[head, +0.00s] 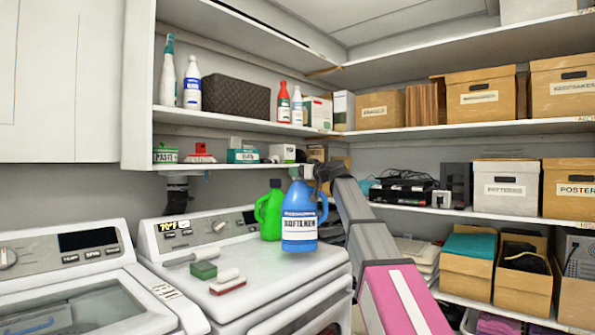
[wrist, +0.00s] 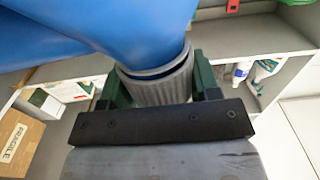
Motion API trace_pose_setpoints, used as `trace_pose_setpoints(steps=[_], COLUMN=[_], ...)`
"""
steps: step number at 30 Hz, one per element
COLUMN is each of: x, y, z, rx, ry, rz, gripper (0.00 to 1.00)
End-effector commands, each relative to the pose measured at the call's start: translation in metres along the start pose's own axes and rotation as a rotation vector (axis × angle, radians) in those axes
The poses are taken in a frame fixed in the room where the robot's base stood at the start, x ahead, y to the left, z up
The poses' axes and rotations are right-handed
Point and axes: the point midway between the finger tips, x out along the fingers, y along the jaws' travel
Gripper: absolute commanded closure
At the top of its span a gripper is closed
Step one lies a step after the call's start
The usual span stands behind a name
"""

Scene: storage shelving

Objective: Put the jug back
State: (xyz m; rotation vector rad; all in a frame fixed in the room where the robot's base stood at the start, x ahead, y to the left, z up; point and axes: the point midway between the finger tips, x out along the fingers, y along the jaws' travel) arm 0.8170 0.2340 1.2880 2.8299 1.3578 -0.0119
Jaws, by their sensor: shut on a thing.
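A blue jug (head: 299,217) with a white label reading softener and a grey cap is in front of my arm in the head view, upright over the right washing machine's top. I cannot tell whether its base touches that top. My gripper (head: 309,173) is at the jug's neck, partly hidden behind the jug. In the wrist view, the dark green fingers of my gripper (wrist: 155,85) are shut around the ribbed grey cap (wrist: 160,86), and the blue jug body (wrist: 90,35) fills the upper left.
A green jug (head: 269,214) stands just left of the blue one. Brushes and a green sponge (head: 204,269) lie on the right machine (head: 262,285). The upper shelf (head: 235,121) holds bottles and a dark basket (head: 236,97). Cardboard boxes fill the right shelves.

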Motion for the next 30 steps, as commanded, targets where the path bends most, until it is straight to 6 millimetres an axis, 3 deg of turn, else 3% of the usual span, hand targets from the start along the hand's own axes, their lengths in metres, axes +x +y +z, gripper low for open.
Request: trace_pose_setpoints(steps=[9,22,23,24,25,30], x=[0.000,0.000,0.000,0.000,0.000,0.000], y=[-0.001,0.000,0.000,0.000,0.000,0.000], z=[0.032,0.036,0.038,0.038,0.038,0.038], rx=[0.001,0.001,-0.001,-0.001,-0.001,-0.001], ry=[0.004,0.004,-0.001,-0.001,-0.001,-0.001], rz=[0.001,0.002,0.000,0.000,0.000,0.000], gripper=[1.00,1.00,0.40,0.27,0.18,0.18])
